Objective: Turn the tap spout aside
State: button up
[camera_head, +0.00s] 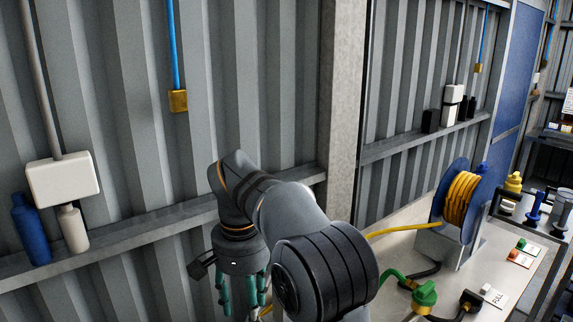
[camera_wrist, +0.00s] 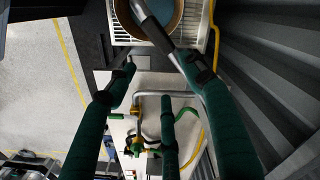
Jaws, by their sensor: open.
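My gripper (camera_head: 240,292) hangs fingers-down in front of the corrugated wall in the head view. In the wrist view its green fingers (camera_wrist: 157,75) are spread apart, with nothing seen gripped. A dark grey tube (camera_wrist: 160,27) slants over a round tub (camera_wrist: 123,18) and meets the right finger's tip; whether they touch, or whether this tube is the spout, I cannot tell. A bent silver pipe (camera_wrist: 150,93) shows between the fingers, partly behind the middle one. A green-handled valve with brass parts (camera_wrist: 134,147) is below it. The head view shows a green valve (camera_head: 425,294) but no clear spout.
A blue reel with yellow hose (camera_head: 461,198) stands on the pale bench (camera_head: 402,245) at right. A yellow hose (camera_head: 390,230) and black cables lie nearby. A concrete post (camera_head: 344,110) and wall ledge (camera_head: 120,228) are close to my arm. Bottles (camera_head: 31,229) stand at left.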

jog(key=s+a, duration=0.1)
jog(key=s+a+m, duration=0.1)
jog(key=s, duration=0.1)
jog(key=shift+s+r, duration=0.1)
jog(key=shift+r, duration=0.1)
jog(key=shift+f+b, duration=0.4)
jog(key=shift+f, duration=0.4)
jog(key=shift+r, duration=0.1)
